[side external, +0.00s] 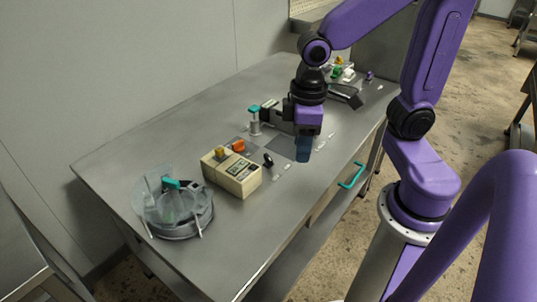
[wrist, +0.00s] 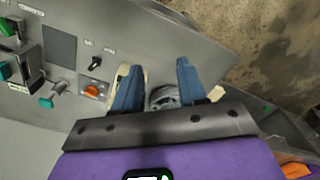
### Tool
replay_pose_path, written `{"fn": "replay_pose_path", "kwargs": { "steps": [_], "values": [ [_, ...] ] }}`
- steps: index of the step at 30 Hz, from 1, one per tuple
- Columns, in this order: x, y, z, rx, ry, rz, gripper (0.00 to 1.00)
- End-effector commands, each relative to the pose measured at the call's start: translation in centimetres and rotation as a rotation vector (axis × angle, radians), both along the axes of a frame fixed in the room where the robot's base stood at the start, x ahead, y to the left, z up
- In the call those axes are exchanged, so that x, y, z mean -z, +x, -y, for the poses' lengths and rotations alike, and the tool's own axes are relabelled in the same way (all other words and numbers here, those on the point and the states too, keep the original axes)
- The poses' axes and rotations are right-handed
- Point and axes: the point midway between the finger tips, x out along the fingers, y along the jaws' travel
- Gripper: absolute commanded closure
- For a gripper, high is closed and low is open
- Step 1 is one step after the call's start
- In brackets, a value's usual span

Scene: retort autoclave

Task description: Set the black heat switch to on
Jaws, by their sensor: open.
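The black heat switch (side external: 268,160) is a small dark lever on the grey metal bench top, with small white labels close by. In the wrist view the black switch (wrist: 96,63) stands left of my fingers, and its lever is tilted. I cannot tell from the lever which setting it is on. My gripper (side external: 303,150) has blue fingers pointing down over the bench, to the right of the switch and apart from it. In the wrist view my gripper (wrist: 157,75) is open, with nothing held between the fingers.
An orange knob (side external: 238,146) sits behind the switch, beside a beige box (side external: 232,175) with a display. A teal-topped valve (side external: 254,112) stands farther back. A teal drawer handle (side external: 351,175) sticks out at the bench front.

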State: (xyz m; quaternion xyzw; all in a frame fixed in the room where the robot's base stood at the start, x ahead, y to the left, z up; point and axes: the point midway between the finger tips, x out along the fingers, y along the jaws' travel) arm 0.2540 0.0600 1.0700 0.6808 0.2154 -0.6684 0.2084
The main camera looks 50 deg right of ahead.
Motion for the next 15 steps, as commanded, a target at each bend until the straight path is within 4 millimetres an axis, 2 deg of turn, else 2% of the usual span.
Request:
{"fn": "replay_pose_path", "kwargs": {
  "steps": [1, 3, 8, 12, 15],
  "values": [
    [0.2, 1.8, 0.3, 0.087, -0.003, -0.003, 0.58],
    [0.5, 4.1, 0.9, 0.207, -0.004, -0.006, 0.58],
    [1.4, 9.3, 3.3, 0.476, -0.006, -0.011, 0.58],
    [2.4, 13.5, 6.3, 0.711, -0.007, -0.015, 0.58],
    [3.2, 15.8, 8.8, 0.86, -0.007, -0.018, 0.58]
  ]
}}
